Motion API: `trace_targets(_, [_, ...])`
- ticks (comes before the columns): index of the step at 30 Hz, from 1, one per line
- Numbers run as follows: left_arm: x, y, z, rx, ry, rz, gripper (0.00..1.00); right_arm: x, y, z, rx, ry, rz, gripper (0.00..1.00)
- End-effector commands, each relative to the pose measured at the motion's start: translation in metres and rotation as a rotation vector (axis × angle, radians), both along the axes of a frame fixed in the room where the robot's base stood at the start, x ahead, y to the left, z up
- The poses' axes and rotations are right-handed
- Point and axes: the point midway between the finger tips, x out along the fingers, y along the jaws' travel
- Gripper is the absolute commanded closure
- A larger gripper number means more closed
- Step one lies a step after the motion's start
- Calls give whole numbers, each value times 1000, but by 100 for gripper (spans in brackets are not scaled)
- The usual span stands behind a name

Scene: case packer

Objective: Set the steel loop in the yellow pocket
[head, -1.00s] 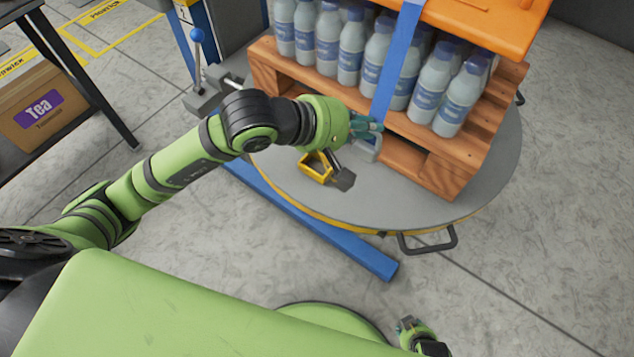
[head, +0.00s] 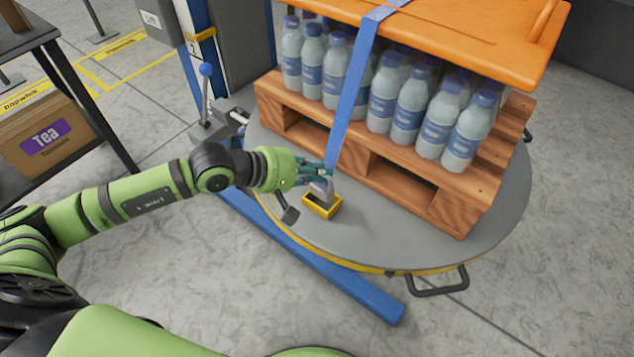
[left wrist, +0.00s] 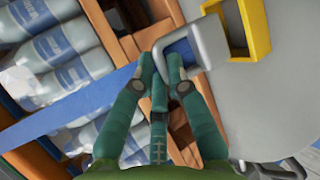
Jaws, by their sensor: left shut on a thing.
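The steel loop (head: 321,188) is a grey metal loop at the lower end of the blue strap (head: 349,105). My left gripper (head: 326,174) is shut on it. In the left wrist view the fingertips (left wrist: 166,62) close on the loop (left wrist: 207,42). The yellow pocket (head: 324,212) is a small open-topped box on the round grey platform. The loop is right at its far edge; I cannot tell whether any of it is inside. In the left wrist view the pocket (left wrist: 257,25) shows beside the loop, partly cut off. My right gripper is not in view.
A wooden pallet (head: 385,183) with several bottles stands behind the gripper on the round platform (head: 400,235). An orange board (head: 470,35) lies on the bottles. The platform in front of the pallet is otherwise clear.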

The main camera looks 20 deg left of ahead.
Motion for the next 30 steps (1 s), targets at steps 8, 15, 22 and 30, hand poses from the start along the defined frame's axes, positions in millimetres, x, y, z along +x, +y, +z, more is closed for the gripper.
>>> trace_targets(8, [0,-1,-37,-1,4,0,100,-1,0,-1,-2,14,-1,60])
trace_targets(15, [0,-1,-38,-1,0,-1,100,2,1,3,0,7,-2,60])
trace_targets(22, [-1,-1,-42,1,3,0,61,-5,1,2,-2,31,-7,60])
trace_targets(30, [-1,-1,-42,1,3,0,61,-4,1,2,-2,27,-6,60])
